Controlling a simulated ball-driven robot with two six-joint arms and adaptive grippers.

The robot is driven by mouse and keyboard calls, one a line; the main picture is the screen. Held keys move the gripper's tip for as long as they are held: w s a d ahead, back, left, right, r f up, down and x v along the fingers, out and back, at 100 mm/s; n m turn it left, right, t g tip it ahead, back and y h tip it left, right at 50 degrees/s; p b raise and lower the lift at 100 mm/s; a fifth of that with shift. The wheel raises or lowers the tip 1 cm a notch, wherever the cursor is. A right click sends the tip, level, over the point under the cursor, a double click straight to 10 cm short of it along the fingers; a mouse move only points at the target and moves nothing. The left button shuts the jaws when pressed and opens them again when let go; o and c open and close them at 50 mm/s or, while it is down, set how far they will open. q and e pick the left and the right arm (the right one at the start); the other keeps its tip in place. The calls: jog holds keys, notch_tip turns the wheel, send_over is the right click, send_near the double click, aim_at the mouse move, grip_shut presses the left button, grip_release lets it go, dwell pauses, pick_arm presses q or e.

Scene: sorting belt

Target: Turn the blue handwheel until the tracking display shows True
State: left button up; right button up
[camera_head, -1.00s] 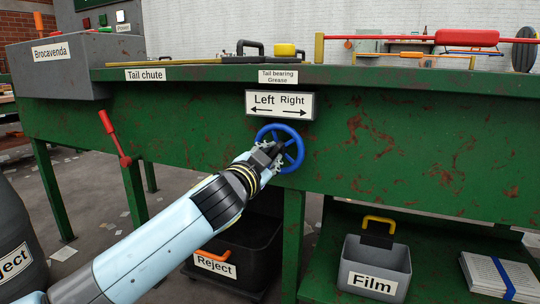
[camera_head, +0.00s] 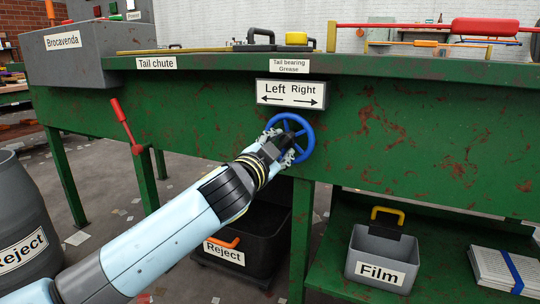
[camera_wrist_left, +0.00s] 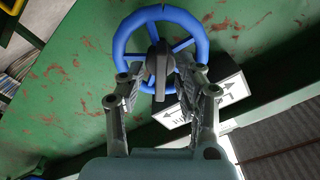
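The blue handwheel (camera_head: 304,148) is mounted on the green front of the conveyor frame, below a Left/Right arrow sign (camera_head: 290,94). It also shows in the wrist view (camera_wrist_left: 118,40), with a dark hub piece at its middle. My left gripper (camera_head: 280,148) is at the wheel's near side, covering part of its rim and spokes. In the wrist view, its two fingers (camera_wrist_left: 158,82) stand apart on either side of the hub piece, at the wheel's rim; contact is unclear. My right gripper is not in view. No tracking display reading is legible.
A red-handled lever (camera_head: 124,122) sticks out left of the wheel. A black Reject crate (camera_head: 270,225) stands below. A grey Film bin (camera_head: 376,262) is on the lower shelf. A grey Reject barrel (camera_head: 25,215) stands at the left.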

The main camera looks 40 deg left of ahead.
pick_arm(q)
jog(key=v, duration=1.1)
jog(key=shift+d, duration=0.1)
jog(key=s+a+f+n+g, duration=0.1)
jog(key=s+f+g, duration=0.3)
jog(key=f, duration=0.6)
jog(key=s+f+n+g, duration=0.15)
jog(key=s+f, duration=0.35)
jog(key=f, duration=0.6)
jog(key=s+a+f+n+g, duration=0.1)
jog(key=s+f+g, duration=0.35)
jog(key=f, duration=0.55)
jog(key=s+d+f+n+g+h, duration=0.1)
jog(key=s+d+f+g, duration=0.15)
jog(key=s+f, duration=0.6)
jog(key=s+d+f+n+g+h, duration=0.15)
jog(key=s+f+g, duration=0.35)
jog(key=s, duration=0.6)
jog(key=s+r+m+p, duration=0.1)
jog(key=s+p, duration=1.2)
jog(key=p, duration=0.1)
jog(key=shift+s+d+r, duration=0.3)
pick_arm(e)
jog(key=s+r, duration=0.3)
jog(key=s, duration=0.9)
pick_arm(q)
jog(key=shift+h, duration=0.25)
